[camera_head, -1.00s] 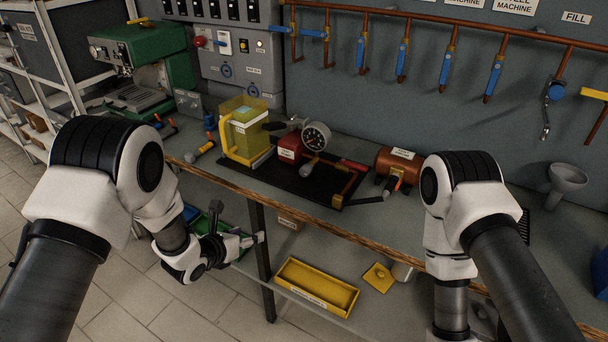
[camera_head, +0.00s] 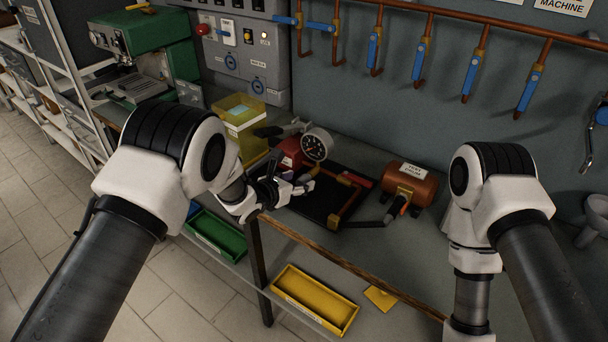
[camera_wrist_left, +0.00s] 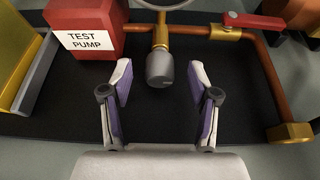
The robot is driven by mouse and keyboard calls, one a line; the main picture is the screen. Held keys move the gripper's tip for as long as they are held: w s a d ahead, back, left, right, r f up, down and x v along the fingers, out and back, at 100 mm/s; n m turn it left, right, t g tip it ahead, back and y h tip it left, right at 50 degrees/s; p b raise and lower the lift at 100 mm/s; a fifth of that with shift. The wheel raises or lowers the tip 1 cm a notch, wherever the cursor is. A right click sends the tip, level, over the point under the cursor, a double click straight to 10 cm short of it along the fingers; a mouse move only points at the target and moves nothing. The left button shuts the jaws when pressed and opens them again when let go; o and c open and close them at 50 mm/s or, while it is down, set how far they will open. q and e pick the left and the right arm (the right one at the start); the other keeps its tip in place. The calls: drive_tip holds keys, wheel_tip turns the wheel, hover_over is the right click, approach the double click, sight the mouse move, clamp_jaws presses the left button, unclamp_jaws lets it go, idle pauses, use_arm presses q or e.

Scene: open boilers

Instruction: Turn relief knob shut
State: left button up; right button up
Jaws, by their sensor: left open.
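The relief knob, a grey rounded cylinder (camera_wrist_left: 160,68) on a brass stem, shows in the left wrist view just ahead of and between my fingertips. My left gripper (camera_wrist_left: 160,82) is open, with a purple-padded finger on each side and visible space to the knob. In the head view my left gripper (camera_head: 302,184) is at the front edge of the test pump's black board, below the round gauge (camera_head: 317,145). The red test pump block (camera_wrist_left: 87,30) is left of the knob. My right gripper is not in view; only its arm shows.
A copper pipe with a red lever (camera_wrist_left: 254,21) runs right of the knob to a brass corner fitting (camera_wrist_left: 291,132). A yellow container (camera_head: 240,118) and a copper tank (camera_head: 409,184) flank the pump. Yellow (camera_head: 318,304) and green (camera_head: 216,236) trays sit below the bench.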

sight(299, 182)
use_arm(q)
drive_tip(key=x, duration=0.3)
drive_tip(key=shift+w+f, duration=0.1)
drive_tip(key=shift+f, duration=0.05)
clamp_jaws()
drive_tip(key=shift+a+f+n+b, duration=0.1)
drive_tip(key=shift+n+b, duration=0.2)
drive_tip(key=shift+b, duration=0.3)
drive_tip(key=shift+h, duration=0.3)
drive_tip(key=shift+r, duration=0.25)
unclamp_jaws()
drive_tip(key=shift+f, duration=0.1)
